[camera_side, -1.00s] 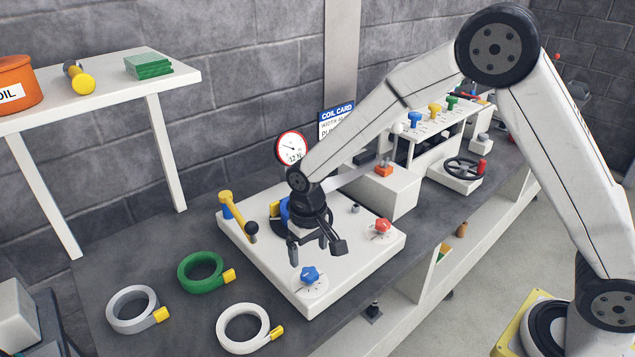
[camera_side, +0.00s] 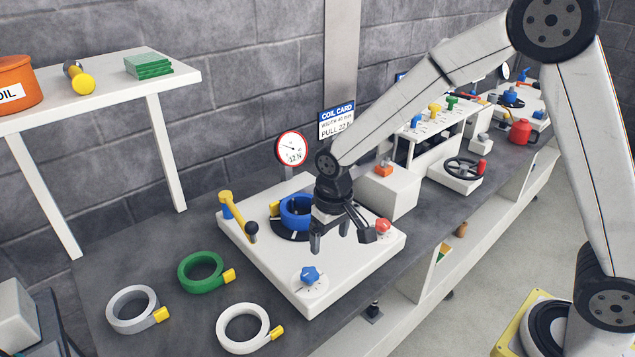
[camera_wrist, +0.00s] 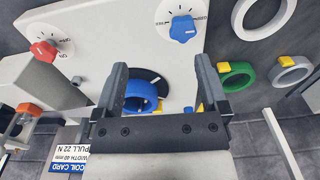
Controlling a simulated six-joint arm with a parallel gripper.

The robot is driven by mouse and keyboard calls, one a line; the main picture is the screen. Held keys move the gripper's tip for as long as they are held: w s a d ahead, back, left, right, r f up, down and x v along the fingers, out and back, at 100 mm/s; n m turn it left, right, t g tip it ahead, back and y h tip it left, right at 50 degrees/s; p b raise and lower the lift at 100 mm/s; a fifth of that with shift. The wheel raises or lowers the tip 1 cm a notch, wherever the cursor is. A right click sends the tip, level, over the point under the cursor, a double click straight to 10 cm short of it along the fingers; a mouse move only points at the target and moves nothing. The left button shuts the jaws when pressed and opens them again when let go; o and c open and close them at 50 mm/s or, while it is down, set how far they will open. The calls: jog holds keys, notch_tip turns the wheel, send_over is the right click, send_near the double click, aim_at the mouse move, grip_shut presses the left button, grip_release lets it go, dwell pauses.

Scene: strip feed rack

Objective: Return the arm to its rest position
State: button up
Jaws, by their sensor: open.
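My gripper (camera_side: 343,238) is open and empty, held above the white machine plate (camera_side: 335,286) on the bench. It partly covers the blue coil (camera_side: 296,212), which sits on a dark round holder on the plate. In the wrist view my gripper's two fingers (camera_wrist: 157,88) stand apart, with the blue coil (camera_wrist: 141,91) seen between them, farther off. Nothing is held.
Green (camera_side: 201,272), grey (camera_side: 132,310) and white (camera_side: 243,328) coils lie on the bench at left. A white box (camera_side: 394,196) and a handwheel (camera_side: 463,168) are on the right.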

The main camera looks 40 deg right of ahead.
jog(key=s+d+r+t, duration=0.2)
jog(key=s+d, duration=0.6)
jog(key=s, duration=0.5)
jog(key=shift+d+r, duration=0.15)
jog(key=shift+d, duration=0.25)
jog(key=shift+w, duration=0.1)
dwell(0.7)
